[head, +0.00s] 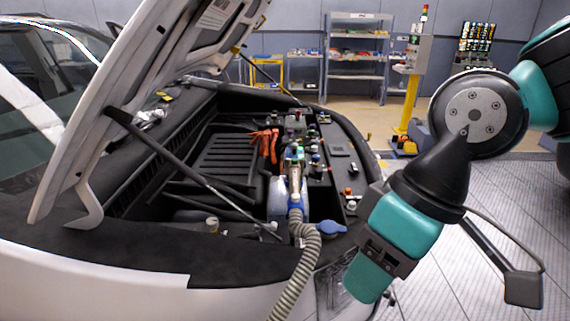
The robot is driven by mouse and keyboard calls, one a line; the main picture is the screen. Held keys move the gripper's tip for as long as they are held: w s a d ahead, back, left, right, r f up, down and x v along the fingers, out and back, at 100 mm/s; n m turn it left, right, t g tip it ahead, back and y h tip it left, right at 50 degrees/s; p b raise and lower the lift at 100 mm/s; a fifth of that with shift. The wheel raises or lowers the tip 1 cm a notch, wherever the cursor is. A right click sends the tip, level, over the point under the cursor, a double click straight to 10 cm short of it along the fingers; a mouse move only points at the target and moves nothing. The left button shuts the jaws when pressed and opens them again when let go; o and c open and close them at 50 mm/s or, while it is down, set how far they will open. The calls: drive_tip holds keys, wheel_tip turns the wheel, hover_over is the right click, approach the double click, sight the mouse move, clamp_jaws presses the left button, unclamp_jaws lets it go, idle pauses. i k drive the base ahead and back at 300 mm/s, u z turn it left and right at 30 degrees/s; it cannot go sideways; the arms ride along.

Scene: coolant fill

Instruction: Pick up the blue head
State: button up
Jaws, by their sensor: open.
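The blue head (296,207) appears to be the blue fitting at the top end of the grey corrugated hose (305,245). It stands roughly upright at the front of the open engine bay, beside a whitish tank (277,197). A pale metallic part (294,178) rises above it. My gripper (368,272) is at the lower end of my teal and black arm, to the right of the head and lower in the picture. It is apart from the head, open and empty. Its fingers are hard to make out.
A blue cap (331,228) lies between the hose and my gripper. The raised hood (140,90) and its prop rod (195,172) overhang the bay's left side. Orange cables (268,143) lie behind the head. A yellow post (408,105) and shelves (355,75) stand farther back.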

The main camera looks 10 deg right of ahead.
sight(293, 180)
drive_tip(key=i, duration=0.7)
drive_tip(key=k, duration=1.3)
drive_tip(key=z, duration=0.6)
drive_tip(key=i, duration=0.6)
drive_tip(key=z, duration=0.55)
drive_tip(key=i, duration=0.7)
drive_tip(key=u, duration=0.75)
drive_tip(key=i, duration=0.6)
drive_tip(key=u, duration=0.7)
